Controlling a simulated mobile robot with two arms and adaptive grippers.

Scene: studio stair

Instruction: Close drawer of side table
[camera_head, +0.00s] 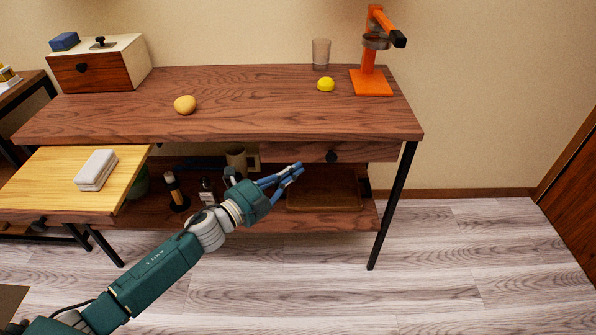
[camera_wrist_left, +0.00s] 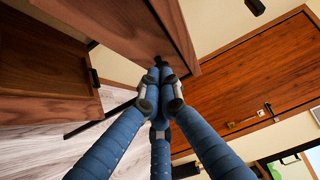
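The side table (camera_head: 240,105) is dark wood with black legs. At its left a pulled-out drawer (camera_head: 50,180) with a light wood inside juts toward me, holding a white block (camera_head: 96,170); its dark knob (camera_head: 38,222) is on the front. The right drawer front (camera_head: 290,152), with a dark knob (camera_head: 331,156), looks flush under the tabletop. My left gripper (camera_head: 298,170) is in front of the lower shelf, left of that knob. In the left wrist view its blue fingers (camera_wrist_left: 160,72) converge at the tips, close below a dark knob; contact is unclear. No right gripper shows.
On the tabletop are a potato-like item (camera_head: 185,104), yellow item (camera_head: 326,84), glass (camera_head: 321,54), orange press (camera_head: 372,70) and a small drawer box (camera_head: 92,70). The lower shelf (camera_head: 250,222) holds bottles and a brown tray (camera_head: 325,190). The floor (camera_head: 450,270) at right is clear.

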